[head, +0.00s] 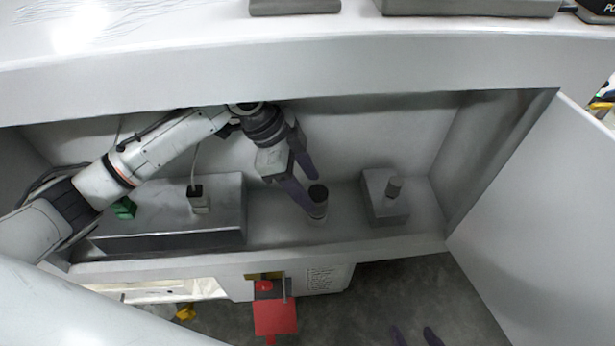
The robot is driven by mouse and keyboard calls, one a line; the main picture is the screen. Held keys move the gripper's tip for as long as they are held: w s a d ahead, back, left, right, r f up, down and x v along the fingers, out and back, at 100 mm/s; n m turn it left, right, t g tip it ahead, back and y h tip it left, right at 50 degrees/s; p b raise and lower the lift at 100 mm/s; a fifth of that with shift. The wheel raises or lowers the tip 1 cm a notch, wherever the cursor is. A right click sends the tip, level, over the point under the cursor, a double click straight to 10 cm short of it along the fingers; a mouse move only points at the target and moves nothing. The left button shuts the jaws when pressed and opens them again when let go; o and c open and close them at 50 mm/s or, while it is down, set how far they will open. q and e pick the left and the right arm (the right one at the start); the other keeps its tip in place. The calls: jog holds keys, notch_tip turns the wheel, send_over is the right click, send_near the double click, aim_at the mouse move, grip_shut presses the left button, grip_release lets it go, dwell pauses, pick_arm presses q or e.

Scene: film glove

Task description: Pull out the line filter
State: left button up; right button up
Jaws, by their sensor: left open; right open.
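A small dark-topped cylinder (318,193), which may be the line filter, stands upright on the floor of the open cabinet. My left gripper (315,192) is open inside the cabinet. Its two purple fingers reach toward the cylinder, with one tip beyond it and one at its near side. I cannot tell whether either finger touches it. A grey box with a round knob (394,187) sits to the right of the cylinder. Only the purple fingertips of my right gripper (415,336) show at the bottom edge, apart and empty, outside the cabinet.
A long grey metal box (170,240) with a cable plug (197,197) and a green connector (124,208) fills the cabinet's left. The counter edge (300,65) overhangs above. An open white door (545,220) stands at right. A red object (274,316) is below the cabinet's front.

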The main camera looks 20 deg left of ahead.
aim_at(324, 193)
pick_arm(q)
jog(key=b+x, duration=0.1)
jog(key=x, duration=0.8)
jog(key=shift+f, duration=0.1)
jog(key=c, duration=1.1)
jog(key=shift+c, duration=0.2)
jog(key=shift+r+p, duration=0.45)
jog(key=shift+p, duration=0.3)
jog(key=shift+r, duration=0.1)
jog(key=shift+r+p, duration=2.05)
jog(key=shift+p, duration=0.35)
